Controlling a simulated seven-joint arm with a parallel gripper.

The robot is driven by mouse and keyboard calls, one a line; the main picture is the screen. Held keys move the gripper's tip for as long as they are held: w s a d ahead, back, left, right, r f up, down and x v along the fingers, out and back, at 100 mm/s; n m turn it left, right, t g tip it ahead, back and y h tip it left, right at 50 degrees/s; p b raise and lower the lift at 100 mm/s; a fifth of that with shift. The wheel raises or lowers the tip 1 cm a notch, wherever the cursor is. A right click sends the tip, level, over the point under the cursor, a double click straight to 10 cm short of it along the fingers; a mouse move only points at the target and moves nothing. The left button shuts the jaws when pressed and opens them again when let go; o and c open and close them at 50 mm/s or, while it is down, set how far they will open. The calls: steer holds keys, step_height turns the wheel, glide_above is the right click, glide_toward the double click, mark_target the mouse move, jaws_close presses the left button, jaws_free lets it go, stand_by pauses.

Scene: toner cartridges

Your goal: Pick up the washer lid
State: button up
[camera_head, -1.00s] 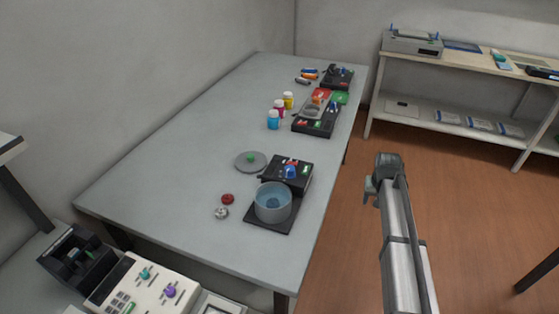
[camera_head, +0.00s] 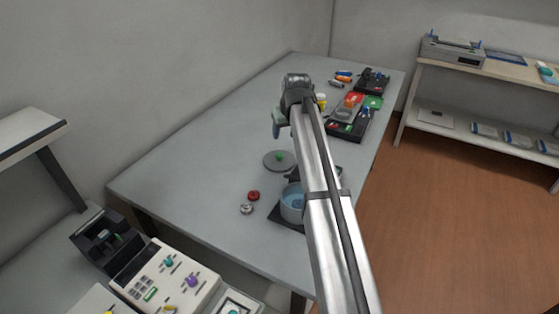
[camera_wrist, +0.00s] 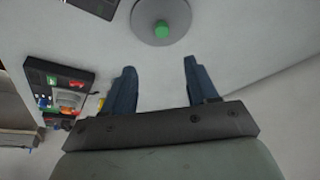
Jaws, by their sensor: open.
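In the head view the lid (camera_head: 272,163) shows just below my gripper (camera_head: 278,122). In the wrist view the lid (camera_wrist: 148,27) is at the top, beyond the two dark blue fingertips. My gripper (camera_wrist: 158,75) is open with nothing between its fingers, apart from the lid. My arm covers part of the washer's black base and control box.
A red cap (camera_head: 253,195) and a silver cap (camera_head: 246,208) lie on the table in front of the lid. Colored bottles, partly hidden by my arm, and black trays (camera_head: 345,132) stand farther back. The table's left area is clear.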

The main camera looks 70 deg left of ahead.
glide_above(279, 155)
steer(key=d, duration=0.2)
steer(key=f, duration=0.7)
steer(key=shift+w+a+f, duration=0.1)
steer(key=shift+w+f, duration=0.1)
steer(key=shift+w, duration=0.2)
steer(key=shift+s+d+x, duration=0.1)
steer(key=shift+d+x, duration=0.05)
steer(key=shift+x, duration=0.75)
steer(key=shift+s+d+x, duration=0.1)
steer(key=shift+x, duration=0.85)
steer(key=shift+s+d+x, duration=0.1)
steer(key=shift+d+x, duration=0.05)
steer(key=shift+x, duration=0.75)
steer(key=shift+f, duration=0.1)
jaws_close()
steer(key=w+a+r+v, duration=0.1)
steer(key=w+a+v, duration=0.1)
steer(key=v, duration=1.2)
steer(key=s+d, duration=0.1)
steer(key=d, duration=0.9)
steer(key=s+d, duration=0.2)
steer(key=d, duration=0.8)
steer(key=shift+s+d+r, duration=0.2)
steer(key=shift+s+d, duration=0.1)
steer(key=shift+d, duration=0.1)
